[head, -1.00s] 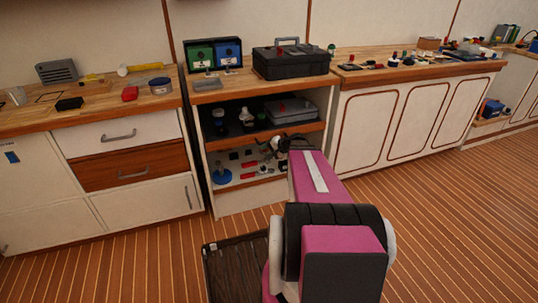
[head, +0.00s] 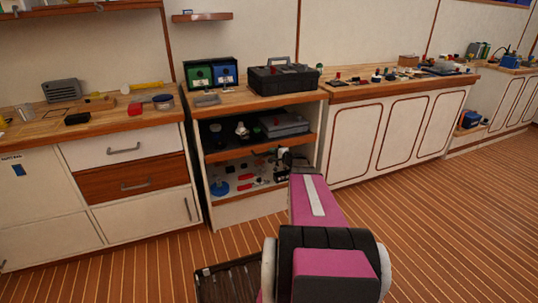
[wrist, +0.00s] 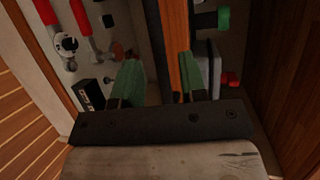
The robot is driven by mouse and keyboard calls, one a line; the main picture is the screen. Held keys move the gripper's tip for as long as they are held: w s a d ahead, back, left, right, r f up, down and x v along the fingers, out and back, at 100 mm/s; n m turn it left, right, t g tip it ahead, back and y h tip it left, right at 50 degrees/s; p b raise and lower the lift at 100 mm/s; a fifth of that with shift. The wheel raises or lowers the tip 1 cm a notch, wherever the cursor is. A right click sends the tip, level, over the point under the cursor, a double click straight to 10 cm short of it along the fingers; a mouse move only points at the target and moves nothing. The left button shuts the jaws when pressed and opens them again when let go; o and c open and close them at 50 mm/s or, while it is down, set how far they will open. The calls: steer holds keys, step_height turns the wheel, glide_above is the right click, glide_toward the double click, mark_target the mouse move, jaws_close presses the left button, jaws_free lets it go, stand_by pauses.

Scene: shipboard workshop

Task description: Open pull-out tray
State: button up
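The pull-out tray (head: 230,154) is the upper shelf of the open cabinet, with a wooden front edge and a dark handle-like strip near its middle. It carries dark and light items and a grey case. My gripper (head: 286,158) is at the right half of this front edge, slightly below it. In the wrist view my gripper (wrist: 160,82) shows two green fingers standing apart. The wooden front edge (wrist: 177,45) runs between them, close to the right finger. I cannot tell whether either finger touches it, and no handle is clear there.
The lower shelf (head: 240,196) holds red-handled tools and a blue round item. A drawer unit (head: 120,185) is at left, closed cupboards (head: 390,130) at right. The striped floor in front has free room.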

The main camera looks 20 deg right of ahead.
steer(key=shift+x, duration=1.65)
jaws_close()
steer(key=shift+s, duration=0.15)
